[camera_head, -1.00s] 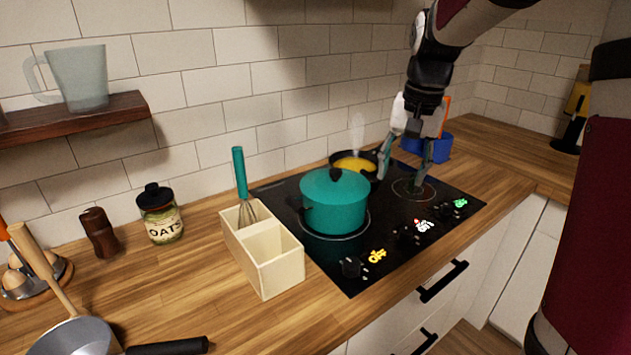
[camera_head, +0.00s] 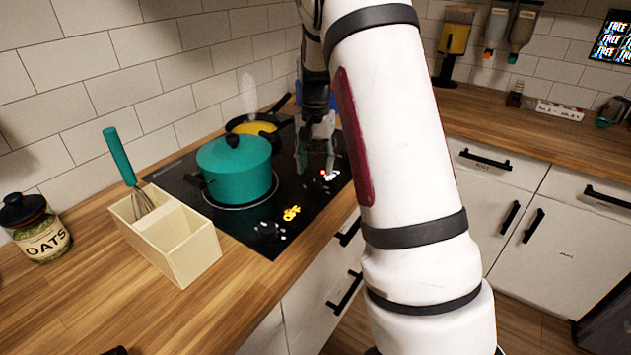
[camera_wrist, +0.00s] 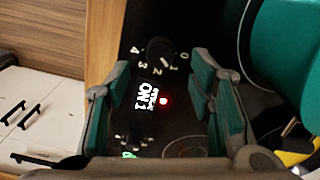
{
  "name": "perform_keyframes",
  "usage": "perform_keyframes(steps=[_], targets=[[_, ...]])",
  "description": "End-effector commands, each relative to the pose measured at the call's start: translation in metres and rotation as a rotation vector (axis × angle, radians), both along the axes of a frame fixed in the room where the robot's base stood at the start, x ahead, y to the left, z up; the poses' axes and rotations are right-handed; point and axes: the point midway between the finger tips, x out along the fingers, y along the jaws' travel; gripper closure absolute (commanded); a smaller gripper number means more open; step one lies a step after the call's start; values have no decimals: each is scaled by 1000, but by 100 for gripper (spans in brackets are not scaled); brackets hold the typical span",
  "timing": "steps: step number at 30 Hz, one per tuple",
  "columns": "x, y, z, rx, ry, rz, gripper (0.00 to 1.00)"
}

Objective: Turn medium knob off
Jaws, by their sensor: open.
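The black middle knob (camera_wrist: 158,50) shows in the wrist view, ringed by the marks 0 to 4. Beside it a white "ON 1" label (camera_wrist: 148,97) and a red light (camera_wrist: 164,101) are lit. My gripper (camera_wrist: 152,88) is open and empty, with its teal-padded fingers either side of the lit label and the knob just beyond the tips. In the head view my gripper (camera_head: 316,168) hangs over the right part of the black cooktop (camera_head: 225,217), close to the lit label (camera_head: 328,175). I cannot tell whether the fingers touch the panel.
A teal pot (camera_head: 235,170) stands on the cooktop, left of my gripper, with a frying pan (camera_head: 262,122) behind it. Another knob (camera_head: 268,230) has an orange "OFF" label. A whisk box (camera_head: 165,240) stands left. My arm hides much of the right counter side.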

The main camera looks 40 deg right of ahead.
Motion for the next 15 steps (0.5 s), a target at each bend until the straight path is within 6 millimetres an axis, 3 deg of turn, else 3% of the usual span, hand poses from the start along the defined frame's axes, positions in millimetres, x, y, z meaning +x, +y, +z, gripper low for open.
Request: perform_keyframes(steps=[6,15], targets=[[-1,0,-38,1,3,2,51],[0,1,-58,0,0,1,51]])
